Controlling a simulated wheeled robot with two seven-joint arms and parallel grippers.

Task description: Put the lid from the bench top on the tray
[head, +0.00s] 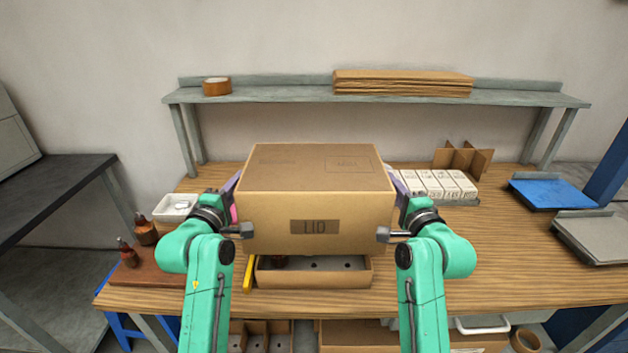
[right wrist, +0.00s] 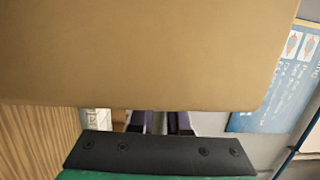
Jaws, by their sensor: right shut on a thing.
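The lid (head: 315,185) is a large brown cardboard box shape with a dark "LID" label on its front. It is held level in the air, above and behind the front of the tray (head: 315,279). The tray is a shallow brown cardboard box on the bench with dark round spots inside; its back is hidden by the lid. My left gripper (head: 233,184) is at the lid's left side and my right gripper (head: 397,184) at its right side, both shut on it. In the right wrist view the lid (right wrist: 150,55) covers the top and hides the fingertips.
The wooden bench (head: 500,240) has a yellow tool (head: 248,272) beside the tray. White labelled boxes (head: 440,185) and cardboard dividers (head: 463,158) stand at the right, a white bin (head: 175,207) at the left. A grey shelf (head: 290,93) spans the back.

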